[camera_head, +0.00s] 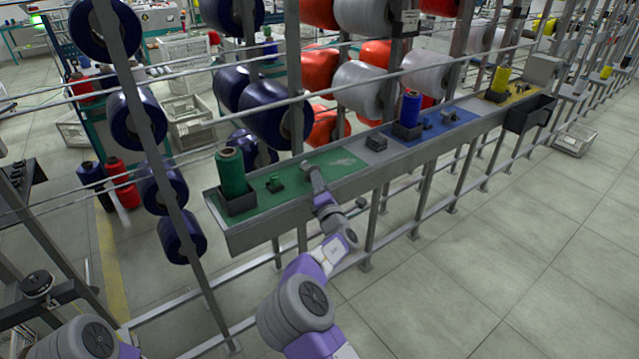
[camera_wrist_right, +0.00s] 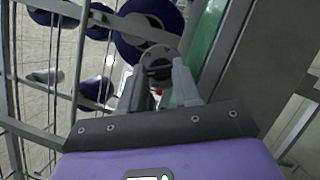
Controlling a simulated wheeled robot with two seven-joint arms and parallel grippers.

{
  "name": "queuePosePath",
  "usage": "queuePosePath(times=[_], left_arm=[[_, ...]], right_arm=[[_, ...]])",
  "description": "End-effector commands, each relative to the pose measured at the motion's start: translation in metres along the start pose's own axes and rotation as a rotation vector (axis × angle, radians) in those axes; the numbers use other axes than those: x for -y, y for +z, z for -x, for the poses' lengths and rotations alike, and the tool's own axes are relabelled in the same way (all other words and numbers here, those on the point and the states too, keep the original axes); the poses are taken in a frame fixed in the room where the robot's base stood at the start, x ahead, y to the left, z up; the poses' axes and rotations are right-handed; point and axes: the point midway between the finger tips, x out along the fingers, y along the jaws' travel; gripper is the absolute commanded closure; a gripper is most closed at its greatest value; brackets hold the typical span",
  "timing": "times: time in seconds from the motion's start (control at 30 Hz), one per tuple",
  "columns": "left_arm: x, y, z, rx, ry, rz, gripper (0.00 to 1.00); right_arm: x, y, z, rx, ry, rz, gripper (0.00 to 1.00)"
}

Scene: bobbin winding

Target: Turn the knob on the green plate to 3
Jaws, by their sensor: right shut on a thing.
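The green plate (camera_head: 338,163) lies on the left part of the long grey rail in the head view; a strip of the green plate (camera_wrist_right: 206,32) shows in the right wrist view. My right gripper (camera_head: 311,173) reaches the plate from the front. In the right wrist view its two fingers (camera_wrist_right: 160,88) close on the round grey knob (camera_wrist_right: 157,62). A small red mark shows between the fingers. In the head view the knob is mostly hidden by the gripper, and its setting cannot be read. My left gripper is out of view; only part of my left arm shows.
Blue (camera_head: 436,130) and yellow (camera_head: 513,93) plates lie farther right. Large bobbins hang behind the rail. The floor in front is clear.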

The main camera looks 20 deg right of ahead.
Motion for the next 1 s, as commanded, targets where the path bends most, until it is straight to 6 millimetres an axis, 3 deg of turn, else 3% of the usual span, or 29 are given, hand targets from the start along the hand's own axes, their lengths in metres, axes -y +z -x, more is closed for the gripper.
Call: queuePosePath(times=[1.0], left_arm=[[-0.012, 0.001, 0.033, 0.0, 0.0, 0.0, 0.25]], right_arm=[[-0.009, 0.005, -0.002, 0.002, -0.314, -0.763, 0.99]])
